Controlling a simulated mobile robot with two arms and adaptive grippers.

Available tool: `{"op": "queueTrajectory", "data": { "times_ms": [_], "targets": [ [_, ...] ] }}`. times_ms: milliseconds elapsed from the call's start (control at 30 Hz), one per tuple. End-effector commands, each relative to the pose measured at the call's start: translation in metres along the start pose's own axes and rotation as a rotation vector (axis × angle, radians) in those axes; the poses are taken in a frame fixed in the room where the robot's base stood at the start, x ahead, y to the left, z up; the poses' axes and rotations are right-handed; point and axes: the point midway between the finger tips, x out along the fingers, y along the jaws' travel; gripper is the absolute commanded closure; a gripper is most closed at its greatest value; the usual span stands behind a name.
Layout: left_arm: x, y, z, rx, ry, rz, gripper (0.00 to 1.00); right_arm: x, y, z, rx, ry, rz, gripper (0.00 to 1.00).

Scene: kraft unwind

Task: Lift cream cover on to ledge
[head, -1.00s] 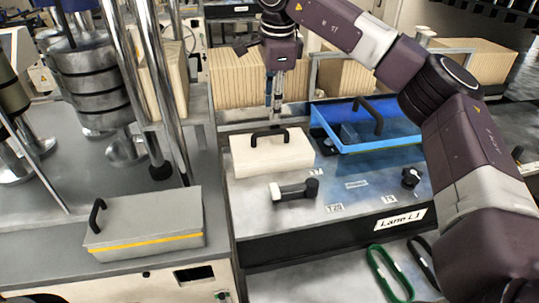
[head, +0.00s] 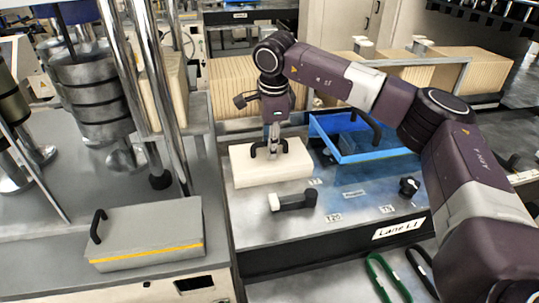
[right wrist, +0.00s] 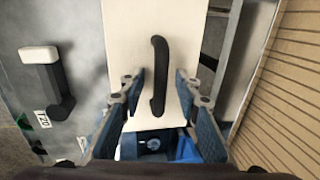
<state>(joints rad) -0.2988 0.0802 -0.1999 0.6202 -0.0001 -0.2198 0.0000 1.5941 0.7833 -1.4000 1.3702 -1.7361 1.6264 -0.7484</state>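The cream cover (head: 244,172) is a flat block with a black handle on top, resting on the grey bench panel of lane L1. My right gripper (head: 275,150) is down at its handle. In the right wrist view, the cream cover (right wrist: 140,30) lies below the black handle (right wrist: 158,75). My right gripper (right wrist: 160,88) is open, one finger on each side of the handle, with a gap visible on both sides. My left gripper is in neither view. I cannot tell which surface is the ledge.
A blue open-framed cover (head: 375,156) with a black handle sits right of the cream cover. A white-tipped black lever (head: 293,199) and black knob (head: 409,187) stand in front. A grey box (head: 150,225) with a yellow stripe is at left. Stacked kraft-coloured blocks (head: 230,85) stand behind.

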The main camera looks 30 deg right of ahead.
Motion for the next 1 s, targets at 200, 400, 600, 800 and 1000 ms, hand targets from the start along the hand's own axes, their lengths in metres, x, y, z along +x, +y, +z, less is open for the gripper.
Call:
{"op": "queueTrajectory", "data": {
  "times_ms": [200,400,600,800,1000],
  "targets": [
    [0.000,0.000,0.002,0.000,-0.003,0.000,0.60,0.000,0.000,0.000,0.000,0.000,0.000,0.87],
    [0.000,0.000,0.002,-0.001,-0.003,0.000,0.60,-0.001,0.000,0.000,0.000,0.000,0.000,1.00],
    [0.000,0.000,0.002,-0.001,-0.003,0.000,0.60,-0.002,-0.001,0.000,0.000,-0.001,-0.002,1.00],
    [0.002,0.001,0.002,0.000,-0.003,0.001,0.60,-0.006,-0.002,0.000,0.000,-0.001,-0.003,1.00],
    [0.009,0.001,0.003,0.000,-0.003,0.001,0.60,-0.027,-0.006,0.001,-0.001,-0.003,-0.006,1.00]
  ]
}}
